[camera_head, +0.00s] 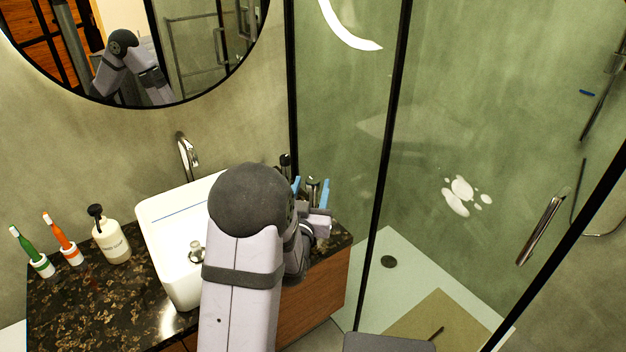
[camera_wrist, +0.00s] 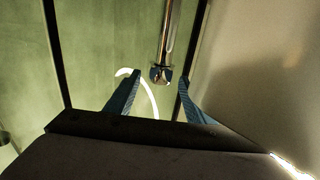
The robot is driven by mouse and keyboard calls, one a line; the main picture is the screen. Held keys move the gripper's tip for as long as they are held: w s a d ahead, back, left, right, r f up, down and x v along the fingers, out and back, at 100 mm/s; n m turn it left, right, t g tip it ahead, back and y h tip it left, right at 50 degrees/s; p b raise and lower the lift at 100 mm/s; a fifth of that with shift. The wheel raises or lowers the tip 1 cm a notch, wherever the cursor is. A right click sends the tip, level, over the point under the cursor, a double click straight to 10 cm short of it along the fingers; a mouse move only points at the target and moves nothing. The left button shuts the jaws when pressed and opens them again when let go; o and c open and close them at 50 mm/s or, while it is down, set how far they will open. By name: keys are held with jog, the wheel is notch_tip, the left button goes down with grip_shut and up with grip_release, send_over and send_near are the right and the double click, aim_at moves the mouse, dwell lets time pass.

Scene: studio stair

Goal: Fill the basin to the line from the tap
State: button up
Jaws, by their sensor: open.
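The white basin (camera_head: 158,240) sits on the dark counter, partly hidden by my arm. A thin blue line (camera_head: 178,213) runs along its inner back wall. No water shows in the visible part. The chrome tap (camera_head: 187,158) curves up behind the basin, and no stream shows from it. A small metal fitting (camera_head: 196,251) shows inside the basin. My gripper (camera_head: 311,192) is open, with blue fingers, to the right of the basin. A chrome piece appears near the fingers there. In the wrist view, a chrome rod (camera_wrist: 163,60) shows between the open fingers (camera_wrist: 158,88); contact cannot be told.
A round mirror (camera_head: 190,60) hangs above. The glass shower enclosure (camera_head: 345,130) stands close to my gripper at right.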

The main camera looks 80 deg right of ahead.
aim_at(317, 185)
jog(key=shift+d, duration=1.5)
jog(key=c, duration=1.1)
jog(key=shift+o, duration=0.2)
jog(key=shift+s+n+t, duration=0.1)
jog(key=shift+n+t, duration=0.3)
jog(key=shift+t, duration=0.2)
jog(key=n+t+b, duration=0.1)
jog(key=n+t, duration=0.1)
jog(key=t, duration=0.1)
jog(key=shift+s+t+y, duration=0.1)
jog(key=shift+t+y, duration=0.2)
jog(key=shift+t, duration=0.1)
jog(key=shift+n+t+y, duration=0.75)
jog(key=shift+n+t, duration=0.4)
jog(key=shift+t, duration=0.3)
jog(key=shift+n+t+y, duration=0.75)
jog(key=shift+n+t, duration=0.4)
jog(key=shift+t, duration=0.6)
